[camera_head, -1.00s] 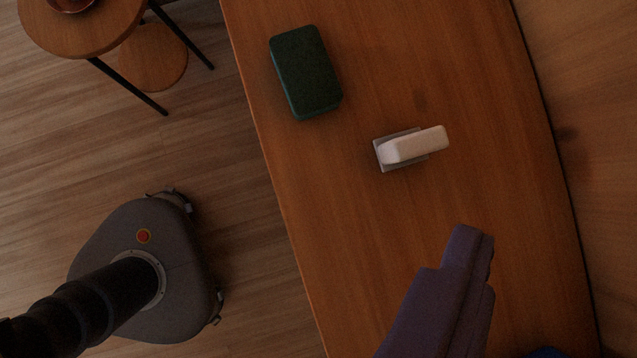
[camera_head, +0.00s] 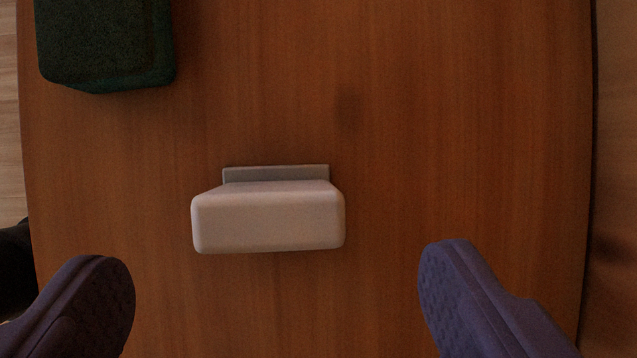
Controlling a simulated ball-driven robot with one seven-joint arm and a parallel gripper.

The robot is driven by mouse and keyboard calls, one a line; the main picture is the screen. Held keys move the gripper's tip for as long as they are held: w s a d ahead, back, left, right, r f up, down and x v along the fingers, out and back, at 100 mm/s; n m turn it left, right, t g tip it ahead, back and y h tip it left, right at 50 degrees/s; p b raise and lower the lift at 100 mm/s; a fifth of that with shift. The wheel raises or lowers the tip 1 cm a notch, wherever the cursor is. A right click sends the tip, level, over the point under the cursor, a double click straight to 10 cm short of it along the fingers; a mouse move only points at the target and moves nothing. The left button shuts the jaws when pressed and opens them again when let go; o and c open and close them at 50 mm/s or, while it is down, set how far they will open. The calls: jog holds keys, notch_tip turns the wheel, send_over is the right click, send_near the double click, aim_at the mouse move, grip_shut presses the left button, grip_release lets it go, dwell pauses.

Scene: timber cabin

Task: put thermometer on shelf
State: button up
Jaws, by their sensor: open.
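A white, rounded block with a thin grey plate along its far edge, which looks like the thermometer (camera_head: 268,218), lies on the wooden tabletop (camera_head: 450,120). My gripper (camera_head: 276,268) is open, with one purple finger at the lower left and one at the lower right. The white block lies a little beyond the fingertips, within the width between them, and neither finger appears to touch it. How high the fingers are above the table is hard to tell. No shelf can be made out in this view.
A dark green, rough-surfaced block (camera_head: 105,45) lies at the upper left of the tabletop, partly cut off by the frame. The table's edges run down the left and right sides. The wood right of the white block is clear.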

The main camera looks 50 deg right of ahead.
aim_at(269, 229)
jog(key=b+x, duration=0.2)
jog(key=x, duration=0.1)
jog(key=b+x, duration=0.2)
jog(key=x, duration=0.2)
jog(key=shift+s+f, duration=0.2)
jog(key=shift+f, duration=0.2)
jog(key=c, duration=1.1)
jog(key=shift+r, duration=0.15)
jog(key=shift+c, duration=0.2)
